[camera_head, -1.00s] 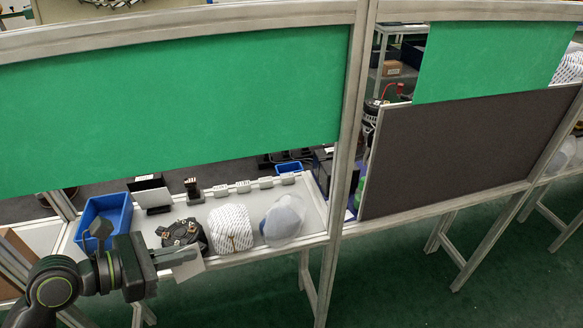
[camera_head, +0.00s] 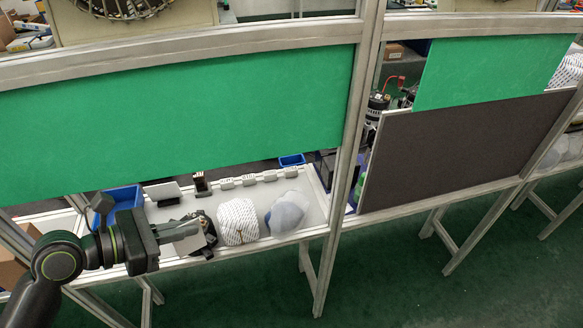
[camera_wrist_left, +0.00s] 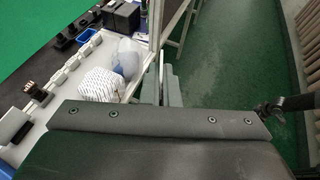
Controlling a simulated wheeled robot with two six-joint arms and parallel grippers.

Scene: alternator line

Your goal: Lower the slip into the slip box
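My left gripper (camera_head: 182,234) comes in from the left and points right. It is shut on a thin white slip (camera_head: 209,228), which hangs tilted at its fingertips in front of a black round part (camera_head: 196,215). The gripper also shows in the left wrist view (camera_wrist_left: 166,88), where I cannot make out the slip. A blue box (camera_head: 124,198) stands at the left end of the white table, behind my wrist, partly hidden. A smaller blue box (camera_head: 292,160) stands at the back. I cannot tell which is the slip box. My right gripper is not seen in the head view.
Small white blocks (camera_head: 249,180) line the table's back. A green panel (camera_head: 180,115) hangs above, and a metal post (camera_head: 352,130) stands to the right.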

